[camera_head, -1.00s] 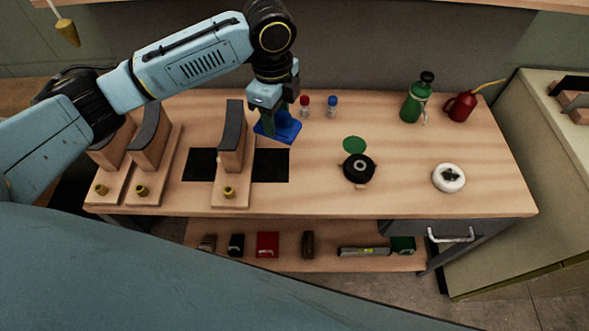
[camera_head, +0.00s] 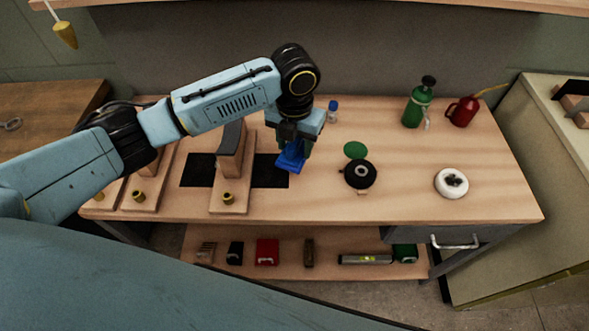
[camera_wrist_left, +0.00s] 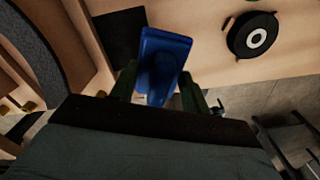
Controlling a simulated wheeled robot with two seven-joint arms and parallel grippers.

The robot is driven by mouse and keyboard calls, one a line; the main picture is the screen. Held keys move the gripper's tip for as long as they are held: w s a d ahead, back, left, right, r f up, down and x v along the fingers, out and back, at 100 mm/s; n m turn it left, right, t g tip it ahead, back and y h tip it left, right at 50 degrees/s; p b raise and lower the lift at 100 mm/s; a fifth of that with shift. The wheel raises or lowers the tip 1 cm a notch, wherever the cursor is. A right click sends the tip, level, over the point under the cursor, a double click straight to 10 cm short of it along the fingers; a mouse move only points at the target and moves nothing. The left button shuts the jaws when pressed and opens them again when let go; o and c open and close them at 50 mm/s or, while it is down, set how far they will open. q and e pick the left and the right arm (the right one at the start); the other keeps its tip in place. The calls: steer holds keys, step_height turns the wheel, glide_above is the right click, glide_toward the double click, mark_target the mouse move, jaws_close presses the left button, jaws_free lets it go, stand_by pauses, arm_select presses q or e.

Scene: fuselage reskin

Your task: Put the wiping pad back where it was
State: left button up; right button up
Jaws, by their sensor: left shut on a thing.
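The blue wiping pad (camera_head: 290,160) is in my left gripper (camera_head: 296,143), just to the right of the black mat (camera_head: 270,172) on the workbench. In the left wrist view the pad (camera_wrist_left: 165,48) sits between the two fingers of the left gripper (camera_wrist_left: 158,84), which are shut on its grip. The pad looks tilted in the head view. I cannot tell whether its underside touches the bench. My right gripper is not in view.
A wooden stand with a dark curved top (camera_head: 230,165) stands on the mat. To the right are a green disc (camera_head: 355,150), a black round item (camera_head: 360,174) and a white roll (camera_head: 451,183). A blue-capped bottle (camera_head: 333,112), green bottle (camera_head: 418,105) and red oil can (camera_head: 462,110) stand behind.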

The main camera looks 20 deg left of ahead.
arm_select(q)
step_height(320, 180, down, 8)
steer(key=shift+r+b, duration=0.1)
steer(key=shift+b, duration=0.4)
steer(key=o, duration=0.9)
steer(key=shift+f, duration=0.2)
step_height(320, 180, up, 12)
steer(key=shift+r+p, duration=0.2)
steer(key=shift+p, duration=0.7)
